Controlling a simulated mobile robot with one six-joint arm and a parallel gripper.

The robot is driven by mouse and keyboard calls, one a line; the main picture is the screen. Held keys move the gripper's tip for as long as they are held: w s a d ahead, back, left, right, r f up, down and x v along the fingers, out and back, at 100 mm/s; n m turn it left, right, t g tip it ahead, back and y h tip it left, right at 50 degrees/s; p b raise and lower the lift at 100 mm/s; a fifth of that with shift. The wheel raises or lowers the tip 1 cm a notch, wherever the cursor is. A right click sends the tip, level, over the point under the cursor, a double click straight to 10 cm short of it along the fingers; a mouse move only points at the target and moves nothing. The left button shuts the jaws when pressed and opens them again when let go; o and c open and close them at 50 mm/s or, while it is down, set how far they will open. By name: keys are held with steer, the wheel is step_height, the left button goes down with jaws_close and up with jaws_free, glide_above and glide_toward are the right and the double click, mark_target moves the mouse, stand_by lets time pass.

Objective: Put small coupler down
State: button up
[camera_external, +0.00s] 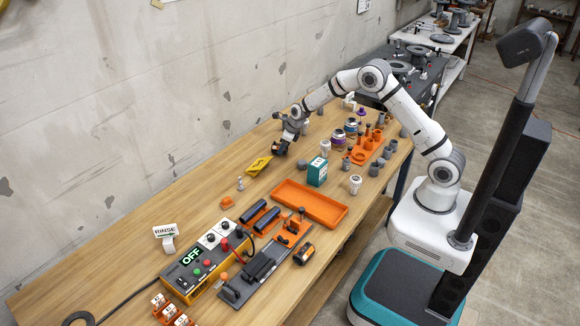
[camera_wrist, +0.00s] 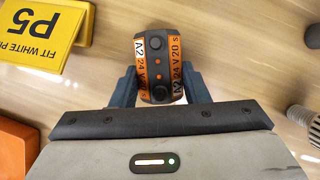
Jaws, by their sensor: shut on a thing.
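The small coupler (camera_wrist: 158,70) is a dark grey block with buttons and orange side labels reading "A2 24 V 20 s" in the wrist view. My gripper (camera_wrist: 160,88) is shut on it, with one blue-grey finger on each side. In the external view my gripper (camera_external: 285,141) points down over the far part of the wooden table, beside the yellow sign. The coupler (camera_external: 278,148) shows there as a small black and orange shape. I cannot tell whether it touches the table.
A yellow sign (camera_external: 259,165) marked P5 stands close by; it also shows in the wrist view (camera_wrist: 38,38). An orange tray (camera_external: 309,205), a teal box (camera_external: 317,171) and grey fittings (camera_external: 301,164) are near. Bare table (camera_external: 205,190) lies to the left.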

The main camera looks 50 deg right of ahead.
steer(key=shift+f, duration=0.1)
steer(key=o, duration=1)
steer(key=s+d+r+n, duration=0.1)
steer(key=s+r+n, duration=0.2)
steer(key=s+r, duration=0.45)
steer(key=s+d+r+n, duration=0.1)
steer(key=s+r+n, duration=0.25)
steer(key=r, duration=0.65)
steer(key=s+d+r+n, duration=0.1)
steer(key=s+n, duration=0.7)
steer(key=s, duration=0.2)
steer(key=s+d+r+n+g+h, duration=0.1)
steer(key=s+n, duration=0.7)
steer(key=s, duration=0.3)
steer(key=s+d+r+n, duration=0.1)
steer(key=s+n, duration=0.8)
steer(key=s, duration=0.2)
steer(key=shift+s+r+g+h, duration=0.25)
steer(key=shift+r+g+h, duration=0.05)
steer(key=shift+r+h, duration=0.1)
